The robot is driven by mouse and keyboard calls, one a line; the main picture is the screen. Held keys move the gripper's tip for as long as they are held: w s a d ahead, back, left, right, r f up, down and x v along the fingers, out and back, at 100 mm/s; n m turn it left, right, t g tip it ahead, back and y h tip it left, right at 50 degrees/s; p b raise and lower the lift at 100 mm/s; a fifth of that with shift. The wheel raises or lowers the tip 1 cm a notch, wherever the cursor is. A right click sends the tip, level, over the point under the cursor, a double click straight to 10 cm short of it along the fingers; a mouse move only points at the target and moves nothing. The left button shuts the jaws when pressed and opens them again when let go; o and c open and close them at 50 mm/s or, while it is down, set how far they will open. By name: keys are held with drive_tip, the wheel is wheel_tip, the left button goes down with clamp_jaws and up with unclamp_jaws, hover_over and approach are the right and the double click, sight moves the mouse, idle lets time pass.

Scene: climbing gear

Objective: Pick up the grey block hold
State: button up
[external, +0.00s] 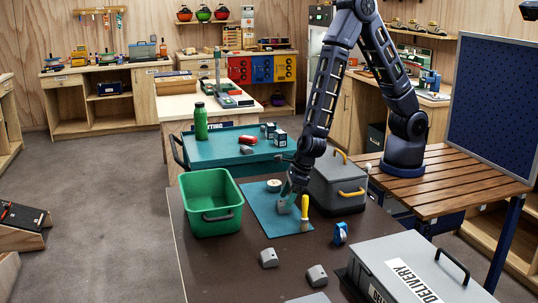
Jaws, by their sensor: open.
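Two small grey blocks with rounded tops rest on the dark brown table: one near its middle (268,257), the other further right and nearer the camera (317,276). I cannot tell which one is the grey block hold. A similar small grey piece (247,150) lies on the teal cart top. My gripper (289,206) is open and points down low over the teal mat (264,210), behind both table blocks and apart from them. A greyish shape between its fingers is too small to make out.
A brush with a yellow handle (305,210) is right beside my gripper. A green tub (212,203) stands left, a grey box with yellow handles (338,183) right. A blue item (340,233) and a grey delivery case (415,270) are nearer right. The table's front left is clear.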

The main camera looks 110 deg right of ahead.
drive_tip(key=shift+x, duration=1.05)
drive_tip(key=c, duration=1.1)
drive_tip(key=shift+o, duration=0.2)
wheel_tip(320, 180, up, 20)
